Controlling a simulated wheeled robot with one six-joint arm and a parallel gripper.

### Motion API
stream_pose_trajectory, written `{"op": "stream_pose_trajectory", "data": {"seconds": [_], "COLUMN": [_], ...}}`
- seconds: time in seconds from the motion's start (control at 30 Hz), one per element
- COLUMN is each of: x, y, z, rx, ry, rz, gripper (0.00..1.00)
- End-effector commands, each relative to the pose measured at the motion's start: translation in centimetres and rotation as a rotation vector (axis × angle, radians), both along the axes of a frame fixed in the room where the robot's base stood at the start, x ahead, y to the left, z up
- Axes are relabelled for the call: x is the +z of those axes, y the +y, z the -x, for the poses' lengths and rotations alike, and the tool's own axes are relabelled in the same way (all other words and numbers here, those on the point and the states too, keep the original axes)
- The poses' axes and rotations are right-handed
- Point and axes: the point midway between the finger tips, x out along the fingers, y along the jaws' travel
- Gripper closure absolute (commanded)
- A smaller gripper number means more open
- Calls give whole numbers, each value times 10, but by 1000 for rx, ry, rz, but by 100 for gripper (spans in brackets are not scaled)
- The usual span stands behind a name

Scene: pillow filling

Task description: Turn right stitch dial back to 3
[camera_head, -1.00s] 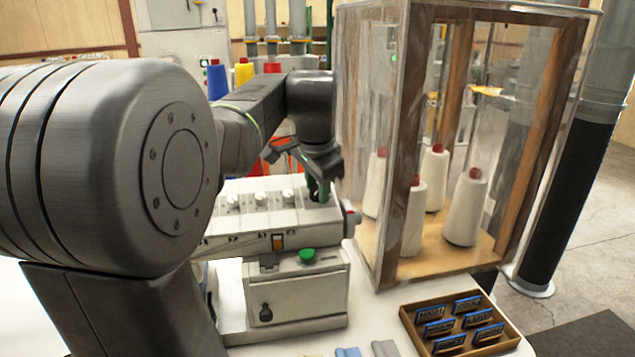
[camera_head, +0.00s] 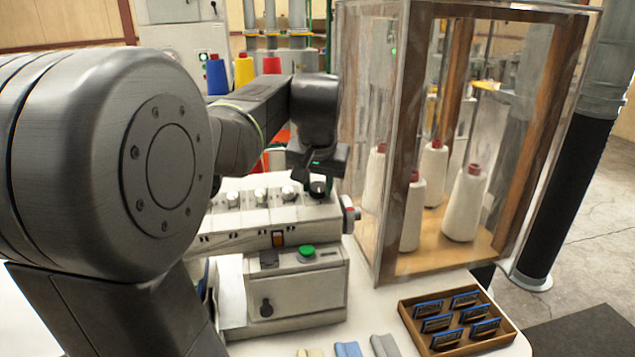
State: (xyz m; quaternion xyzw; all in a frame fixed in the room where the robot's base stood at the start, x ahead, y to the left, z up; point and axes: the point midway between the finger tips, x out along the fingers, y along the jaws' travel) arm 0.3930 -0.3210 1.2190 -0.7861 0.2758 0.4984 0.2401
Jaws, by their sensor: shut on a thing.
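The sewing machine (camera_head: 265,222) stands on the white table with a row of dials along its top.
A clear-walled wooden cabinet (camera_head: 408,270) with white thread cones stands close to the right of my gripper. A wooden tray (camera_head: 416,330) of labelled tags lies in front. A green button (camera_head: 307,251) is on the machine's front.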

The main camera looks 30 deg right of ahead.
Motion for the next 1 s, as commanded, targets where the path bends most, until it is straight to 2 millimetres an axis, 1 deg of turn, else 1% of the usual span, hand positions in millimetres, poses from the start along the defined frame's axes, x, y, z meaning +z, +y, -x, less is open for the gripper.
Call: {"op": "stream_pose_trajectory", "data": {"seconds": [0.57, 0.6, 0.63, 0.9, 1.0], "x": [0, 0, 0, 1, 6], "y": [0, 0, 0, 0, 1], "z": [0, 0, 0, 0, 2], "rx": [28, 28, 28, 28, 28], "ry": [4, 4, 4, 3, 1], "rz": [10, 10, 10, 11, 11], "gripper": [91, 62, 59, 59, 59]}}
